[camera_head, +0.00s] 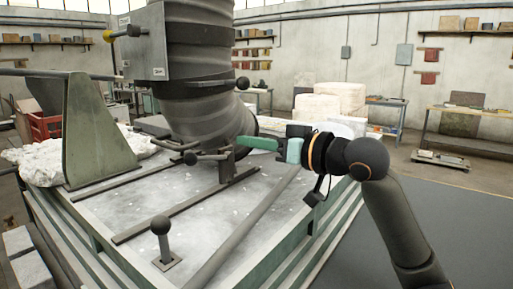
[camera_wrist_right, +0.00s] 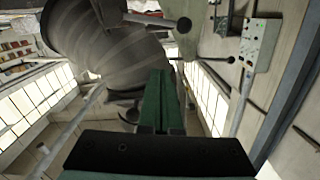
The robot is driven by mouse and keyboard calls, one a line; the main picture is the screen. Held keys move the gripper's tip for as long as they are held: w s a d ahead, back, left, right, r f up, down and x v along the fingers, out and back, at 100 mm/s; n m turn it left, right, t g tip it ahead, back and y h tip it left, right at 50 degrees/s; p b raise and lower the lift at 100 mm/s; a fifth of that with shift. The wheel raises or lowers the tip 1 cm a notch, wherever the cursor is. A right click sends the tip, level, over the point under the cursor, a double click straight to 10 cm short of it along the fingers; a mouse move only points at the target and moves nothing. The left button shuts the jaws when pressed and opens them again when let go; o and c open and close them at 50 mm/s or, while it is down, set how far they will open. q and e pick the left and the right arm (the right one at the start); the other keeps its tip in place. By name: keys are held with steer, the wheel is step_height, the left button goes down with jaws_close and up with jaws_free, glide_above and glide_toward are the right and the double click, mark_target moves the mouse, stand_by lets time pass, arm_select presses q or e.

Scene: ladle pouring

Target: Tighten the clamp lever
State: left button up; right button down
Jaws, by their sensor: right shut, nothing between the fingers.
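My right gripper (camera_head: 241,142) comes in from the right with its green fingers shut and nothing between them. In the right wrist view its shut fingers (camera_wrist_right: 160,76) point at the ribbed elbow pipe. In the head view, the fingertips are beside a bracket with a ball-ended lever (camera_head: 190,158) at the pipe's foot; I cannot tell if they touch. Another ball-ended lever (camera_head: 242,83) sits higher, across the pipe. A third, upright one (camera_head: 160,226) stands on the table. I cannot tell which is the clamp lever. My left gripper is not in view.
The big ribbed pipe (camera_head: 195,95) and a green-grey upright plate (camera_head: 93,135) stand on the metal table (camera_head: 215,215). Rails cross the tabletop. Pale blocks (camera_head: 328,98) and workbenches are behind. The floor at the right is open.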

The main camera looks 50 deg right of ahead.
steer(key=shift+s, duration=0.65)
steer(key=shift+d+r, duration=0.1)
